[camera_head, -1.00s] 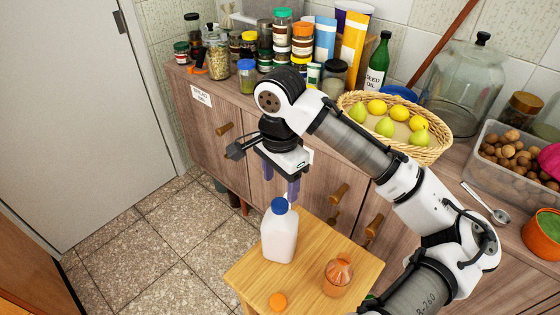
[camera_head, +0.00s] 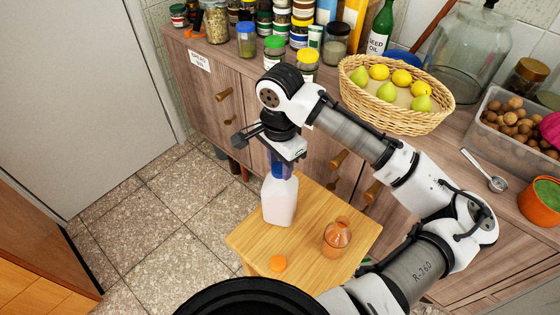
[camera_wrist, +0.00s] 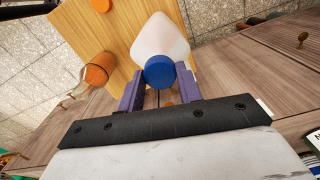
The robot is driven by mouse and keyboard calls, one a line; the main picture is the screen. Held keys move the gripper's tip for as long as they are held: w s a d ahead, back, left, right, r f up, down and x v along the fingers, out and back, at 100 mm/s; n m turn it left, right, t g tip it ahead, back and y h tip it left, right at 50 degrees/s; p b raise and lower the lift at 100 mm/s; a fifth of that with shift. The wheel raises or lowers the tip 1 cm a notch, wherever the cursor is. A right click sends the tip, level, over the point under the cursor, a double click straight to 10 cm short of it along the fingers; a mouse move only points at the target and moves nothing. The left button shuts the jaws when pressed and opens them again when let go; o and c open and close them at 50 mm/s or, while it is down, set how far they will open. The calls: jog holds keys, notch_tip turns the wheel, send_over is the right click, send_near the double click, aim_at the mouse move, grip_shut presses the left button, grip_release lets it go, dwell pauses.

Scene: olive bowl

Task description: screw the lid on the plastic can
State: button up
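The plastic can (camera_head: 279,202) is white and stands upright on the small wooden table; it also shows in the wrist view (camera_wrist: 160,38). A blue lid (camera_wrist: 160,71) sits at its mouth; whether it is tight I cannot tell. My gripper (camera_wrist: 160,80) points down over the lid, one purple finger on each side of it. In the camera_head view my gripper (camera_head: 283,171) hides part of the lid. The fingers look very close to the lid's sides, but whether they press on it I cannot tell.
An orange jar (camera_head: 337,236) and a small orange disc (camera_head: 277,263) stand on the table (camera_head: 308,257) near the can. Behind is a counter with a basket of fruit (camera_head: 365,110), bottles and jars. Tiled floor (camera_head: 170,215) lies open to the left.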

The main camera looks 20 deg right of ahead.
jog(key=c, duration=0.4)
jog(key=shift+r+m+p, duration=0.1)
jog(key=shift+m+p, duration=0.9)
jog(key=shift+m, duration=0.1)
jog(key=shift+m+p, duration=0.8)
jog(key=shift+m, duration=0.4)
jog(key=shift+m+p, duration=0.5)
jog(key=shift+p, duration=0.1)
jog(key=shift+m+p, duration=1.25)
jog(key=shift+m, duration=0.15)
jog(key=shift+m+p, duration=0.4)
